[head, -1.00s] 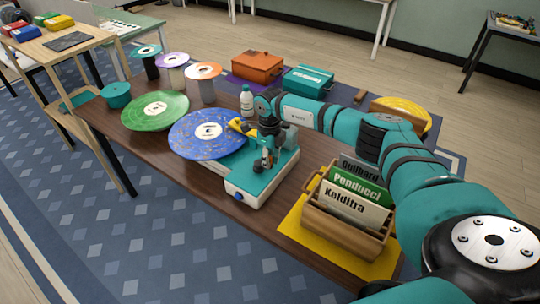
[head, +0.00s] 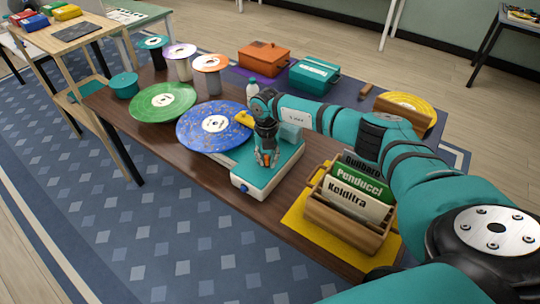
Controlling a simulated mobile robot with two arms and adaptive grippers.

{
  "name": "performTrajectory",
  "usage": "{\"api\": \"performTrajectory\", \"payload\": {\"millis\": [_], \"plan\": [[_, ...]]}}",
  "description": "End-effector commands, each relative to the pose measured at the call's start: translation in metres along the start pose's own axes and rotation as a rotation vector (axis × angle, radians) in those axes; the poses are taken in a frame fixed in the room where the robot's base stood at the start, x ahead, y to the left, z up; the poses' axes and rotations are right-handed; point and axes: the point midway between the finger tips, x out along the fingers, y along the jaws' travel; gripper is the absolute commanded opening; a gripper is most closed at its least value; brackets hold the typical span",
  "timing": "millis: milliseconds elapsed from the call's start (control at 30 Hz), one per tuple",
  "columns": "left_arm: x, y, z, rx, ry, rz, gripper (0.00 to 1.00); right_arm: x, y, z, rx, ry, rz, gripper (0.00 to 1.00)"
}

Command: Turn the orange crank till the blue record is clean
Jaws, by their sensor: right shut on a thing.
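The blue record (head: 192,132) lies on the teal and white cleaning machine (head: 275,176), with brownish specks over its blue surface and a pale label in its middle. A yellow part (head: 243,119) of the machine reaches over the record's right edge. My right gripper (head: 266,158) points down over the machine, shut on the orange crank (head: 260,156), of which only small bits show between the dark fingers. My left gripper is not in view.
A green record (head: 150,103), a white bottle (head: 252,88) and several spindle-like stands with discs are behind. A wooden crate of record sleeves (head: 347,225) stands on a yellow mat at the right. An orange box (head: 264,58) and a teal box (head: 314,75) are at the back.

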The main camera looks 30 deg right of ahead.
Motion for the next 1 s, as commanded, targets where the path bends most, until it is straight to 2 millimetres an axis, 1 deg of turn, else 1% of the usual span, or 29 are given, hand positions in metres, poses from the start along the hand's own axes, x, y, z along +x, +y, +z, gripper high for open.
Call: {"api": "performTrajectory", "payload": {"millis": [33, 467, 1000], "plan": [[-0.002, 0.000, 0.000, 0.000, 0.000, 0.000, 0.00, -0.002, 0.004, 0.000, 0.043, -0.001, 0.005, 0.00], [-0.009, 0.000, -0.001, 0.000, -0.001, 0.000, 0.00, -0.002, 0.021, 0.002, 0.452, -0.001, 0.008, 0.00], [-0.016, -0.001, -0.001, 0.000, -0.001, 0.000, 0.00, -0.003, 0.037, 0.013, 0.957, -0.002, 0.011, 0.00]]}}
